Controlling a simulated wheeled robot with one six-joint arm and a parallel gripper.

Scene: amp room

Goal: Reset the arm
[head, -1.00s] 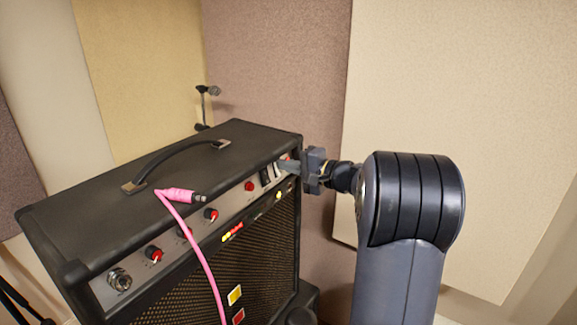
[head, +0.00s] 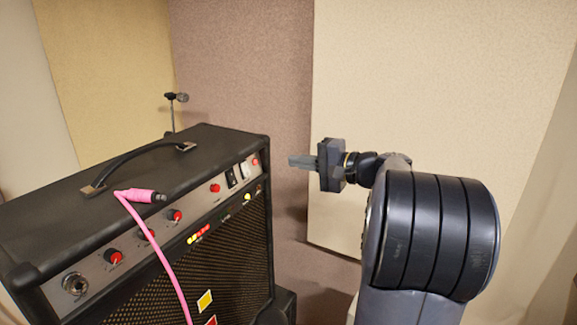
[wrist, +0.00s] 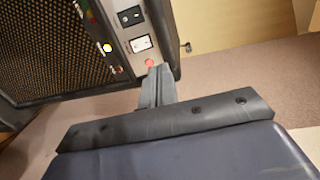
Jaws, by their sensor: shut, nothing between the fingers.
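My gripper (head: 291,161) is shut and empty in the head view. It points left toward the right end of the amplifier (head: 262,215), with a gap between them. In the wrist view the shut fingers (wrist: 158,88) reach toward the amp's panel, which shows a red round part (wrist: 150,62), a white switch (wrist: 141,43) and a black switch (wrist: 130,16). My arm bends at a large dark joint at the right of the head view.
A pink cable (head: 165,250) lies over the amp top with its plug (head: 143,196) near the handle (head: 140,163). A microphone on a stand (head: 177,97) is behind the amp. Padded wall panels (head: 430,90) stand behind my arm.

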